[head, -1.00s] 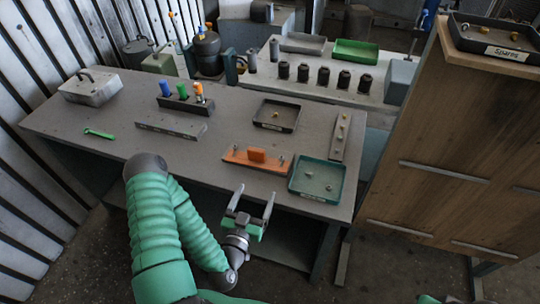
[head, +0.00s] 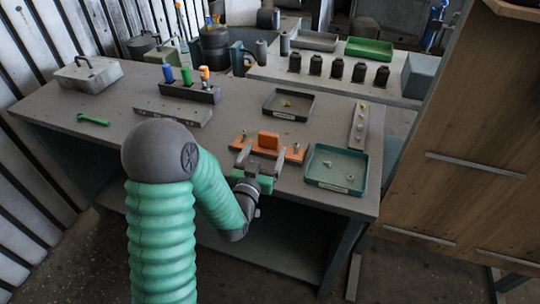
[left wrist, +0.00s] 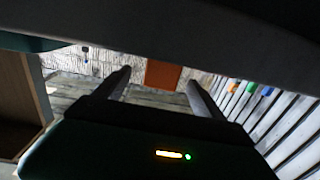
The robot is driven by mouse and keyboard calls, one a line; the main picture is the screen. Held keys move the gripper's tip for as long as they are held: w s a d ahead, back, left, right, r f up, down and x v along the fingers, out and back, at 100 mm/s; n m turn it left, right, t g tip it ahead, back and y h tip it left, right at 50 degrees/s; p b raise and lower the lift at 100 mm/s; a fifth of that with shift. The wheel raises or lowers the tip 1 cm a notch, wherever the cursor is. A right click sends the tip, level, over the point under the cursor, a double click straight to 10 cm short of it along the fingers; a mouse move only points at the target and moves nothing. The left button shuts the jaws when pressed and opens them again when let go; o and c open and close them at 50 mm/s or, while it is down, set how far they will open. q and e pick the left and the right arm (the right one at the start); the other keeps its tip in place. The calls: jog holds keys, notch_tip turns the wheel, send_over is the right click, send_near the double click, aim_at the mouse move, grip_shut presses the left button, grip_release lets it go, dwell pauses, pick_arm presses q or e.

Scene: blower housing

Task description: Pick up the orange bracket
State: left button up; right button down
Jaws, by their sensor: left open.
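The orange bracket (head: 293,154) lies near the front edge of the grey table, with a raised orange block in its middle and a metal pin towards each end. My left gripper (head: 262,155) is open at its near side, with one finger towards each side of the raised block. The fingers hide part of the bracket's base. In the left wrist view the orange block (left wrist: 162,74) shows between the two open fingers (left wrist: 162,88), and I see no finger touching it. My right gripper is not in view.
A teal tray (head: 359,158) with small parts sits just right of the bracket. A dark tray (head: 289,117) lies behind it, and a grey strip with pins (head: 359,124) stands at the right. A grey bar (head: 172,115) lies to the left. The front left tabletop is mostly clear.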

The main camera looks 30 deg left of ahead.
aim_at(268, 140)
pick_arm(q)
jog(key=shift+w+a+r+p, duration=0.15)
jog(key=shift+w+a+r, duration=0.05)
jog(key=shift+w+a, duration=0.35)
jog(key=shift+w+a+r+p, duration=0.2)
jog(key=shift+w+a, duration=0.2)
jog(key=shift+a, duration=0.15)
jog(key=shift+w+d+r, duration=0.1)
jog(key=shift+w+r, duration=0.1)
jog(key=shift+w, duration=1)
jog(key=shift+w+d, duration=0.25)
jog(key=shift+d, duration=0.25)
jog(key=shift+s+a+f, duration=0.1)
jog(key=shift+a, duration=0.55)
jog(key=c, duration=1)
jog(key=shift+d, duration=0.4)
jog(key=c, duration=0.7)
